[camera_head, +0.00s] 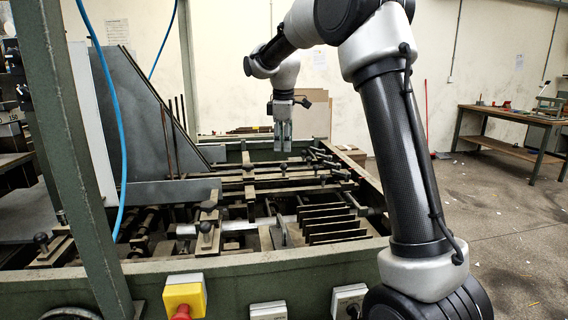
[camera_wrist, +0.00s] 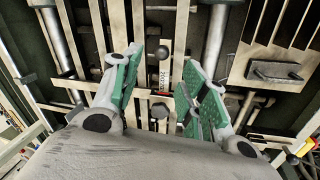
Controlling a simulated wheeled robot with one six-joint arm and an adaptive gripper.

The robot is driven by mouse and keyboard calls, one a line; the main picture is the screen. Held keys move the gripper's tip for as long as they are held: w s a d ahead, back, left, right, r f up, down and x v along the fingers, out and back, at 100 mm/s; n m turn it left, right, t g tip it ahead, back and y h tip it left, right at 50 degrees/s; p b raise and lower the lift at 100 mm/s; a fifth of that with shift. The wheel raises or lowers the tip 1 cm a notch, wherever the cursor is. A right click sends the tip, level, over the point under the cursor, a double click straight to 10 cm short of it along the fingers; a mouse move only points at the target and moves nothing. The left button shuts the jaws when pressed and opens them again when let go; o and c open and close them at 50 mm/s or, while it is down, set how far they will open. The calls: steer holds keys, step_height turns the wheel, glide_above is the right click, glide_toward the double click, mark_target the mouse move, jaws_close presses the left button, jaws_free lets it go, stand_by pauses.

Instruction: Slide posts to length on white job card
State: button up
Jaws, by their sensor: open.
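My gripper (camera_head: 283,147) hangs fingers down over the far part of the green-framed feeder bed (camera_head: 270,262). In the wrist view my gripper (camera_wrist: 161,68) is open, with its green-padded fingers apart. Between them, lower down, shows a narrow bar with a small white label (camera_wrist: 165,72), a dark knob (camera_wrist: 162,52) and a dark round end (camera_wrist: 160,110). The label's print is too small to read surely. Slim upright posts (camera_head: 168,138) stand at the left of the bed. I cannot tell which sheet is the white job card.
Crossbars, rods and clamp knobs (camera_head: 205,228) crowd the bed. Parallel dark plates (camera_head: 335,225) stand at its right. A grey slanted panel (camera_head: 150,130) rises at left. A yellow box with a red button (camera_head: 184,296) is on the near rail. A wooden bench (camera_head: 515,115) stands right.

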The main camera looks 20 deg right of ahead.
steer(key=shift+n, duration=0.5)
steer(key=x, duration=0.8)
steer(key=shift+s+f, duration=0.15)
steer(key=shift+a, duration=0.1)
jaws_close()
